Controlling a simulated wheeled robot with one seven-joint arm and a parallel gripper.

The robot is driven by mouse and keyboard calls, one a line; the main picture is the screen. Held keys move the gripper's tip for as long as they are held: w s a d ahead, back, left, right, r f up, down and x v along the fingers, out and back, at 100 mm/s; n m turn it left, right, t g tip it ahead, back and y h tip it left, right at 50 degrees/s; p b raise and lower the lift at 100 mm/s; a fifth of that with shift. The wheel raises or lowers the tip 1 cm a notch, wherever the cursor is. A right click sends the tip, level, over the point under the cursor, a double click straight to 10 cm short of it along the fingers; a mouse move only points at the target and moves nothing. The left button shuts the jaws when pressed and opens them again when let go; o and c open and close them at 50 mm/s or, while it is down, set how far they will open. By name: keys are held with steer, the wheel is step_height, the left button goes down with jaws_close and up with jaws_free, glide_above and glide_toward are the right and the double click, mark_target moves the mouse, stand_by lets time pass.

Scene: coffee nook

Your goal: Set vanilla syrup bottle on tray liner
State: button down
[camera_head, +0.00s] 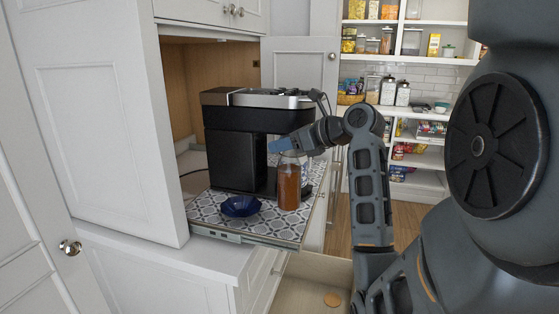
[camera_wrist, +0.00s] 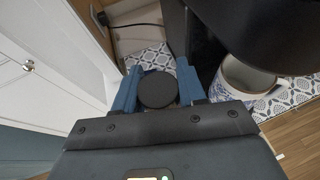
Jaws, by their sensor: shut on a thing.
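The syrup bottle (camera_head: 289,186) is clear with amber-brown contents and is upright at the front right of the pull-out tray. My gripper (camera_head: 284,147) is at its top, with the blue fingers on either side of the neck. In the wrist view, my gripper (camera_wrist: 158,88) has the bottle's round dark cap (camera_wrist: 158,90) between its fingers. The tray liner (camera_head: 262,226) has a blue, grey and white pattern, and part of it shows in the wrist view (camera_wrist: 150,57). The bottle's base appears over the liner; I cannot tell whether it touches. Its label is not readable.
A black coffee machine (camera_head: 235,150) stands behind the bottle. A dark blue bowl (camera_head: 240,206) sits left of the bottle on the liner. A white and blue mug (camera_wrist: 236,84) is on the right in the wrist view. An open cabinet door (camera_head: 115,120) stands at left.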

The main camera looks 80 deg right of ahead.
steer(key=shift+w+a+f, duration=0.25)
steer(key=shift+w+a, duration=0.05)
steer(key=shift+w, duration=0.15)
steer(key=shift+f, duration=2.1)
steer(key=c, duration=0.6)
jaws_free()
steer(key=shift+c, duration=0.2)
steer(key=v, duration=1.2)
steer(key=shift+a, duration=0.1)
